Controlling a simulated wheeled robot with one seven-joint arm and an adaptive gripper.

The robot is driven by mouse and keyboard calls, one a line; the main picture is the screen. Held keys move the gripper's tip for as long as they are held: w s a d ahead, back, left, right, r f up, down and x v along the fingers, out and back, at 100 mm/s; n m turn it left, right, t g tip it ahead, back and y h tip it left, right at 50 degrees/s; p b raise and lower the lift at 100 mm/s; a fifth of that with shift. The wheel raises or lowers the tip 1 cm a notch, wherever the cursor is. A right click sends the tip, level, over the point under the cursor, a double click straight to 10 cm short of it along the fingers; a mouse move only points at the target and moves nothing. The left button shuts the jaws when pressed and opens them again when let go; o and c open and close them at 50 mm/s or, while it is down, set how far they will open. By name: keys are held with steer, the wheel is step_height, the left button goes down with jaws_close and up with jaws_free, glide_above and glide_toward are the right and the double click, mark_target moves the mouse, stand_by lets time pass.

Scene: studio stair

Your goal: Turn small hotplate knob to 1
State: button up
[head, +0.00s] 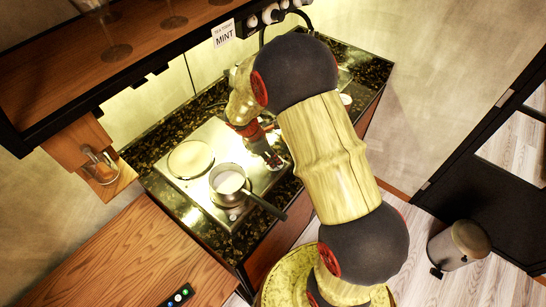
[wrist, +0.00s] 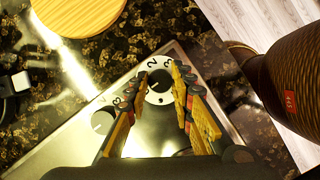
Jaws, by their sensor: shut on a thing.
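The steel hotplate (head: 178,177) lies on the dark speckled counter, with one round pale plate bare and a pot on its front part. In the wrist view, a round white-ringed knob (wrist: 159,86) with a dark centre and printed numbers, among them 2 and 3, sits at the panel's corner. My gripper (wrist: 161,72) has its two fingers on either side of this knob, shut on it. A second numbered knob (wrist: 103,121) lies to the left, partly behind the left finger. The knob's pointer and exact setting cannot be read. In the head view my arm hides the held knob.
A saucepan (head: 228,178) with white contents stands on the hotplate, its dark handle reaching over the counter's front edge. A round wooden board (wrist: 80,14) lies near the panel. A shelf (head: 110,45) hangs above on the left. A grey bin (head: 458,247) stands on the floor at right.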

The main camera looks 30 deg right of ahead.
jaws_close()
steer(key=shift+m, duration=0.4)
steer(key=m+g+p, duration=0.1)
steer(key=m+p, duration=0.1)
steer(key=shift+w+d+m, duration=0.1)
steer(key=shift+m, duration=0.3)
steer(key=m+g+y+p, duration=0.1)
steer(key=m, duration=0.2)
steer(key=m+y, duration=0.1)
steer(key=m, duration=0.2)
steer(key=shift+w+g+p, duration=0.1)
steer(key=shift+g+p, duration=0.25)
steer(key=shift+g, duration=0.05)
steer(key=o, duration=0.8)
jaws_free()
steer(key=shift+o, duration=0.2)
